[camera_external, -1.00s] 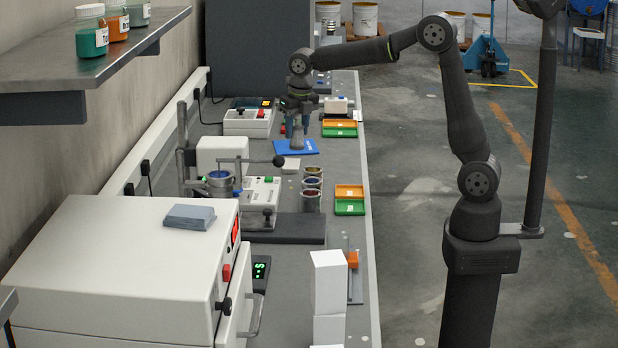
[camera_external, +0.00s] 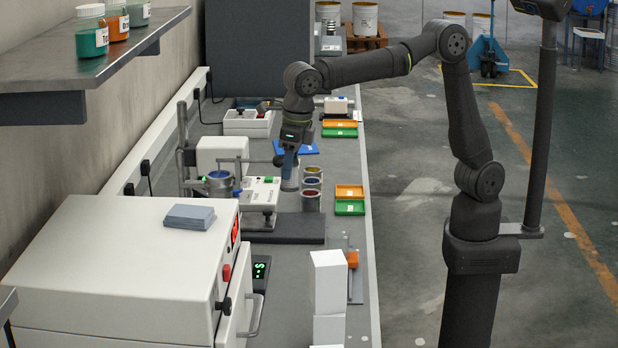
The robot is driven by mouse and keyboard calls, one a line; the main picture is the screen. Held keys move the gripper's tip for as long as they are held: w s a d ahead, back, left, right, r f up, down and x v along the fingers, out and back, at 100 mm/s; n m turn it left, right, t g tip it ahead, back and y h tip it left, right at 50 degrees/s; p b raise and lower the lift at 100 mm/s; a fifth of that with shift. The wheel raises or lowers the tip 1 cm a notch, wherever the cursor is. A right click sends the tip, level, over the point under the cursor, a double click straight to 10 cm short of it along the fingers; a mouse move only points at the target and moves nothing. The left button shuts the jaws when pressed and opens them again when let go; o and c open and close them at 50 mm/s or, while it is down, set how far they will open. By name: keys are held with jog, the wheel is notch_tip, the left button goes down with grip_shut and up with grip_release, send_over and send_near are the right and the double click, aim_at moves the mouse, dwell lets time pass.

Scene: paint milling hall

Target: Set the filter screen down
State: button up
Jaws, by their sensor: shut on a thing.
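My gripper (camera_external: 289,160) points down over the bench, just left of a row of small open metal cups (camera_external: 312,183).
A white device (camera_external: 262,192) and a clamp stand holding a blue-filled cup (camera_external: 220,180) are to the left. Orange (camera_external: 349,191) and green trays (camera_external: 350,208) lie right of the cups. White boxes (camera_external: 328,282) stand nearer the camera. A dark plate (camera_external: 290,230) lies in front.

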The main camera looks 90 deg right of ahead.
jog(key=s+a+n, duration=0.2)
jog(key=s+a, duration=0.2)
jog(key=a, duration=0.5)
jog(key=s+a+n, duration=0.2)
jog(key=s+a, duration=0.3)
jog(key=a, duration=0.3)
jog(key=w+a+f+m, duration=0.2)
jog(key=w+f, duration=0.7)
jog(key=w, duration=0.2)
jog(key=shift+w+d+f, duration=0.1)
jog(key=shift+d+f, duration=0.05)
jog(key=shift+f, duration=2.55)
jog(key=shift+w+d+f, duration=0.1)
jog(key=shift+d+f, duration=0.05)
jog(key=shift+f, duration=2.55)
